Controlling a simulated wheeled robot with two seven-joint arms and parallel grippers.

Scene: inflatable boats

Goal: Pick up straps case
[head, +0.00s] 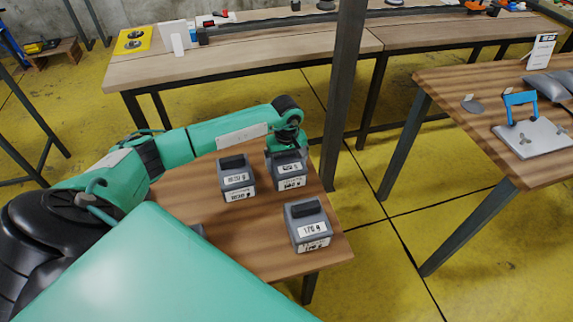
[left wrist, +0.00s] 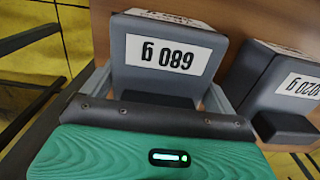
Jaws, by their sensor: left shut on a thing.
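Three grey cases with dark handles and white weight labels are on the wooden table (head: 265,258) in the head view. My left gripper (head: 287,155) reaches down onto the back right case (head: 291,183) and is shut on it. In the left wrist view this held case (left wrist: 168,58) has an upside-down label that seems to read 680 g, with a finger along each side. I cannot tell whether it is off the table. A second case (head: 237,187) stands just left of it, and a third (head: 307,232), labelled 170 g, stands nearer. I cannot tell which is the straps case. My right gripper is not in view.
A dark post (head: 341,100) rises close behind the held case. A long workbench (head: 240,58) runs across the back. Another table (head: 450,90) at right bears a blue-handled tool (head: 519,103) and grey pouches. Yellow floor lies between the tables.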

